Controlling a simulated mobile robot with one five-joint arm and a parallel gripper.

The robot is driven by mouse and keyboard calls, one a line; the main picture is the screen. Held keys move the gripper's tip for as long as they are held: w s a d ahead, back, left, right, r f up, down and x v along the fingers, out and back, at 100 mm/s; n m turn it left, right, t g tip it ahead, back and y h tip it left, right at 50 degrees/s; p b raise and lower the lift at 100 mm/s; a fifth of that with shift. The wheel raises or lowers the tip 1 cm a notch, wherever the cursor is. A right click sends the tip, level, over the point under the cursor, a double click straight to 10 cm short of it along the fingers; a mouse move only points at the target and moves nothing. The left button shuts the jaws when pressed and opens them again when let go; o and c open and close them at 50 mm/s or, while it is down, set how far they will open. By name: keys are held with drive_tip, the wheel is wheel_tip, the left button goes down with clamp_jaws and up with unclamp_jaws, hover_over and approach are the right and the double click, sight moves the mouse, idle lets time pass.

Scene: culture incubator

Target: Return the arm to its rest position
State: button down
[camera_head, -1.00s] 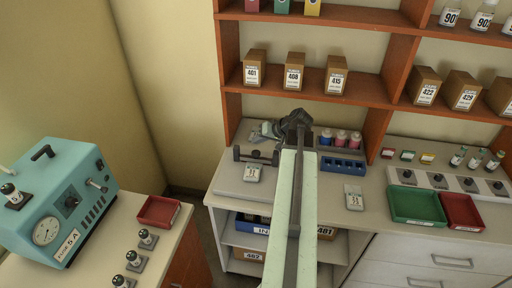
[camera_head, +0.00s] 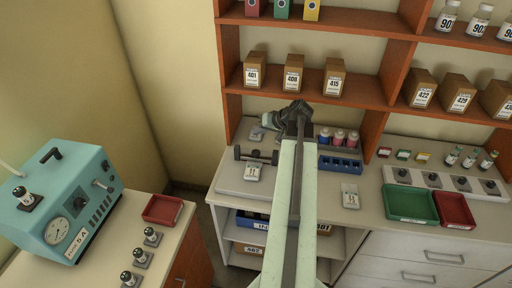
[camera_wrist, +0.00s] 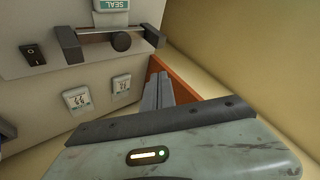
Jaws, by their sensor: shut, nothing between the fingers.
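My arm (camera_head: 296,205), pale green with a dark strip, reaches out over the bench from the bottom of the head view. My gripper (camera_head: 257,133) is at its far end, turned to the left, above the grey device with a dark bar (camera_head: 236,176); its fingers are small there. In the wrist view my gripper (camera_wrist: 158,88) shows two grey fingers side by side, shut with nothing between them. The device (camera_wrist: 35,62), with its black switch, dark bar and "SEAL" label, is beyond them at upper left. No contact shows.
Shelves with cardboard boxes (camera_head: 293,80) stand behind my arm. A blue rack (camera_head: 340,165) with bottles is just right of the wrist. A green tray (camera_head: 410,204) and red tray (camera_head: 455,210) lie farther right. A teal machine (camera_head: 62,200) stands on the left counter.

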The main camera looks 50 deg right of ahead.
idle(0.3)
drive_tip(key=w+a+f+n+g+y, duration=0.1)
drive_tip(key=w+a+n, duration=0.1)
drive_tip(key=w+a, duration=0.45)
drive_tip(key=w+a+n+y, duration=0.1)
drive_tip(key=w+a, duration=0.3)
drive_tip(key=a, duration=0.6)
drive_tip(key=w+a+f+n+g+y+b, duration=0.1)
drive_tip(key=w+a+f+n+g, duration=0.1)
drive_tip(key=a, duration=0.8)
drive_tip(key=w+a+f+n+g+y+b, duration=0.1)
drive_tip(key=a+n, duration=0.1)
drive_tip(key=a, duration=0.9)
drive_tip(key=s+a+f+n+g+h, duration=0.1)
drive_tip(key=s+a+f+g, duration=0.15)
drive_tip(key=a, duration=0.45)
drive_tip(key=s+a+f+n+g+h, duration=0.1)
drive_tip(key=s+a+f+n, duration=0.15)
drive_tip(key=a, duration=0.35)
drive_tip(key=s+d+m+g+h, duration=0.1)
drive_tip(key=s+d+m+h, duration=0.2)
drive_tip(key=s, duration=0.2)
drive_tip(key=shift+d+g, duration=0.35)
drive_tip(key=shift+d, duration=0.05)
drive_tip(key=shift+s+f, duration=0.15)
